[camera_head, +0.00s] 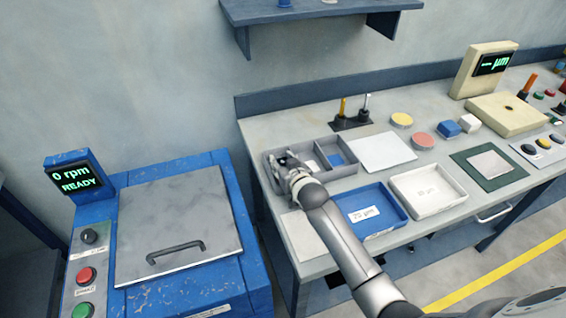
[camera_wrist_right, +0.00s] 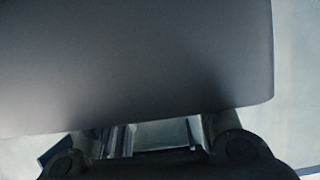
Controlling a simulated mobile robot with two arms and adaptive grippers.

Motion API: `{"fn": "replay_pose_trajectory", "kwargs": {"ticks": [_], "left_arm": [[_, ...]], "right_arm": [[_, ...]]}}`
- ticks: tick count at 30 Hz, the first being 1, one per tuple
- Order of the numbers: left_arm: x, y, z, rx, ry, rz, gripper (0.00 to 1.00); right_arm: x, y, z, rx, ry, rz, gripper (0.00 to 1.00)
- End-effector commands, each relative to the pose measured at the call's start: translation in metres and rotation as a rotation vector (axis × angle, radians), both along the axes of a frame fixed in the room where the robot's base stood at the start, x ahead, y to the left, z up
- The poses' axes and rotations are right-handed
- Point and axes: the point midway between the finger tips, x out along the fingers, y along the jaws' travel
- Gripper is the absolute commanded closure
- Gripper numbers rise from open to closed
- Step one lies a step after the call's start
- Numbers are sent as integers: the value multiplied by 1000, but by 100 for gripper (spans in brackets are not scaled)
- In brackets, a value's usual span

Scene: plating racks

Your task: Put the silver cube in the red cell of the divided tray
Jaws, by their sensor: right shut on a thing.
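The grey divided tray (camera_head: 343,173) stands at the left end of the bench. A cell with a blue floor (camera_head: 337,158) and one with a white floor (camera_head: 309,166) show. No red cell shows; my right gripper and wrist cover part of the tray's left side. My right gripper (camera_head: 286,160) is over that left part, pointing down. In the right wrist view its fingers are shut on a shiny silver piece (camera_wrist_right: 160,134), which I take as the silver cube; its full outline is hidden. I cannot tell its height above the tray floor. My left gripper is not in view.
A blue bin (camera_head: 376,229) and a white bin (camera_head: 450,205) stand in front of the tray, near my right forearm. A holder (camera_head: 350,123) with upright tools stands behind it. A white sheet (camera_head: 382,153) lies to its right. A blue machine (camera_head: 200,165) stands left.

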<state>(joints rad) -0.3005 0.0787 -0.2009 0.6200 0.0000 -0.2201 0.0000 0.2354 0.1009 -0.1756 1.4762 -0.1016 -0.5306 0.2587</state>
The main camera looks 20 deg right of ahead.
Motion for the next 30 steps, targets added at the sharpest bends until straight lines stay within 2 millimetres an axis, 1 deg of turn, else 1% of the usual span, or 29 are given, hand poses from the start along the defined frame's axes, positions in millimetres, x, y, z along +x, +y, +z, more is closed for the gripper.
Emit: {"fn": "replay_pose_trajectory", "kwargs": {"ticks": [1,4,5,6,7,12,15,18,23,30], "left_arm": [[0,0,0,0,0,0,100],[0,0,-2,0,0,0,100],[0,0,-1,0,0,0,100],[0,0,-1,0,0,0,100],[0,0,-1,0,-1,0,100],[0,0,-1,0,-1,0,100],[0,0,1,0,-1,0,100],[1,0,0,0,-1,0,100],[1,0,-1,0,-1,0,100],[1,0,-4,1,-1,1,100]], "right_arm": [[1,0,2,1,-5,1,100],[1,0,-1,1,-4,1,100],[0,0,-2,0,0,0,62],[0,0,-2,0,0,0,57],[0,0,-2,0,0,0,56],[0,0,-2,0,0,0,56],[0,0,2,0,-1,0,56],[-5,0,3,0,-1,0,56],[-22,-1,9,0,-1,0,56],[-56,-2,23,-1,-1,0,56]]}}
